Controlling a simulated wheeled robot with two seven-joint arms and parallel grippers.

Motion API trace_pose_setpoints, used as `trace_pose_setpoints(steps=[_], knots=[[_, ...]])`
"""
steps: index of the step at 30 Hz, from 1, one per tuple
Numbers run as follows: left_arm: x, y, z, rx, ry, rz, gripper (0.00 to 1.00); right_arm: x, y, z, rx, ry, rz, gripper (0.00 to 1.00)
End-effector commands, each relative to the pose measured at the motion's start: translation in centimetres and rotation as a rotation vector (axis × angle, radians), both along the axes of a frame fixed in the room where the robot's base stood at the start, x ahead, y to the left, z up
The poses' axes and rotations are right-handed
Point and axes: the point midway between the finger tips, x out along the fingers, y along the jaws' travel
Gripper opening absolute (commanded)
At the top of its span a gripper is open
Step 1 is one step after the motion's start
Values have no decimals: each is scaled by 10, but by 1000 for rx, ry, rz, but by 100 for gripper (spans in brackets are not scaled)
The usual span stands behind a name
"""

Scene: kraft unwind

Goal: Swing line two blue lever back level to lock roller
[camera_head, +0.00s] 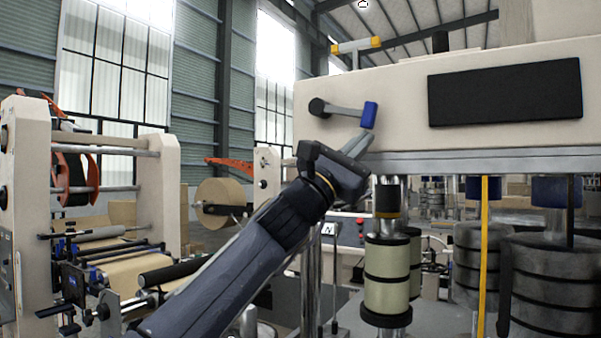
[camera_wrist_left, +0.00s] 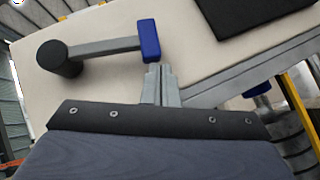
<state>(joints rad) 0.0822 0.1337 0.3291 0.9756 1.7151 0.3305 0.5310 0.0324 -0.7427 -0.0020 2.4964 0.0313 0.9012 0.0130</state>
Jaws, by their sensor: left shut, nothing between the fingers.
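The lever has a blue handle (camera_head: 369,115) on a grey arm that runs from a black round pivot (camera_head: 318,107) on the cream machine panel. The arm lies close to level, with the handle at its right end. In the left wrist view the blue handle (camera_wrist_left: 149,41) and the black pivot (camera_wrist_left: 60,58) also show. My left gripper (camera_head: 362,142) is shut and empty, its fingertips just below the blue handle. In the left wrist view its fingers (camera_wrist_left: 160,82) end close under the handle; whether they touch it I cannot tell. My right gripper is out of view.
A dark rectangular panel (camera_head: 505,92) is to the right of the lever. A grey ledge (camera_head: 480,158) runs under the cream panel. Rollers (camera_head: 388,275) stand below it. Another machine with a kraft roll (camera_head: 220,203) stands at left.

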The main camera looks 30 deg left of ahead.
Motion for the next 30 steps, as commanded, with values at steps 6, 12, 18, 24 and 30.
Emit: trace_pose_setpoints(steps=[6, 12, 18, 24, 30], knots=[[0, -7, 13, -21, -5, -2, 0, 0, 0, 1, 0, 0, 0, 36], [0, -12, 23, -19, -4, -2, 0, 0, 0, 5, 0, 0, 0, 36], [0, -13, 28, -20, -4, -1, 0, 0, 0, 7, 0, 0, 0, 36], [-1, -14, 31, -20, -6, -2, 0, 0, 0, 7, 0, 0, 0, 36], [-2, -14, 33, -22, -10, -3, 0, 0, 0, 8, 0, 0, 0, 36]])
